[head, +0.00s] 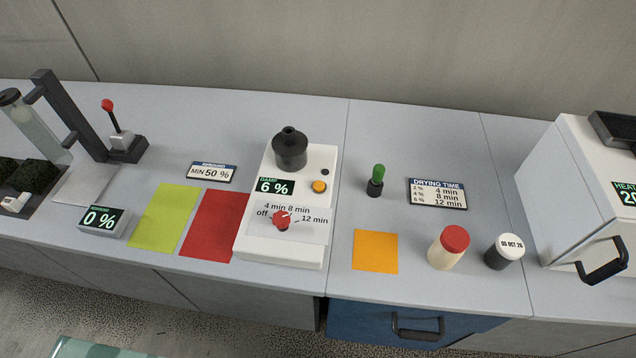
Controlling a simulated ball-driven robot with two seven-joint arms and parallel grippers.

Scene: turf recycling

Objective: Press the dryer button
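The white dryer unit (255,243) stands on the counter in the middle of the head view. A round orange button (319,186) is on its top, right of a small display (274,187) that reads DAMP 6 %. A small dark dot sits above the button. A red knob (281,219) is lower on the unit, among the labels off, 4 min, 8 min and 12 min; its exact setting is hard to tell. A black round piece (290,149) stands at the back of the unit. Neither of my grippers is in view.
A drying time sign (437,194) and a green-topped peg (376,180) stand right of the dryer. A red-lidded jar (449,247), a black-and-white jar (503,251) and a white heating box (590,200) are further right. Red (220,225) and orange (375,252) mats flank the dryer.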

